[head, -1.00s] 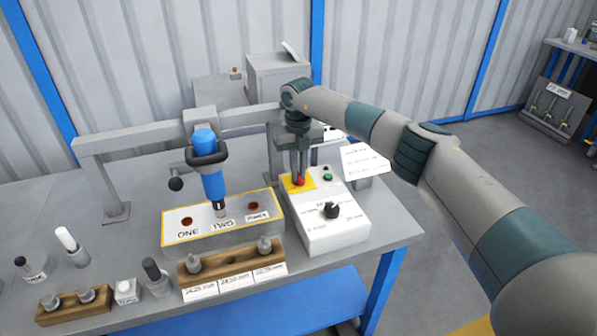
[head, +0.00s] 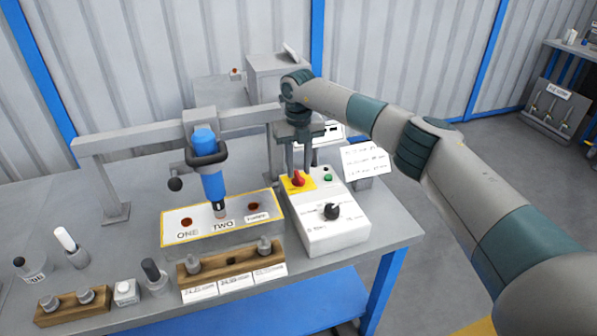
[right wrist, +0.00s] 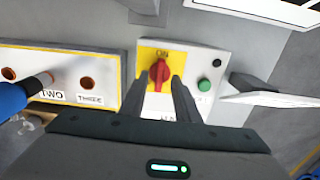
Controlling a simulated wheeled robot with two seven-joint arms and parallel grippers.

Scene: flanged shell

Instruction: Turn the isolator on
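The isolator is a red rotary knob (head: 298,179) on a yellow plate on top of the white control box (head: 336,236). In the right wrist view the knob (right wrist: 159,75) points roughly toward the printed word ON at the plate's top. My right gripper (head: 298,166) hangs above the knob, pointing down. In the right wrist view its two fingers (right wrist: 164,90) are apart, with a gap between them and nothing gripped. The knob shows beyond the fingertips, apparently clear of them. My left gripper is not in view.
A green button (head: 327,177) and a black dial (head: 331,211) sit on the same box. A blue tool (head: 212,180) stands in a holder over the labelled block (head: 180,236) to the left. A white sign (head: 366,159) stands close on the right. Wooden racks are in front.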

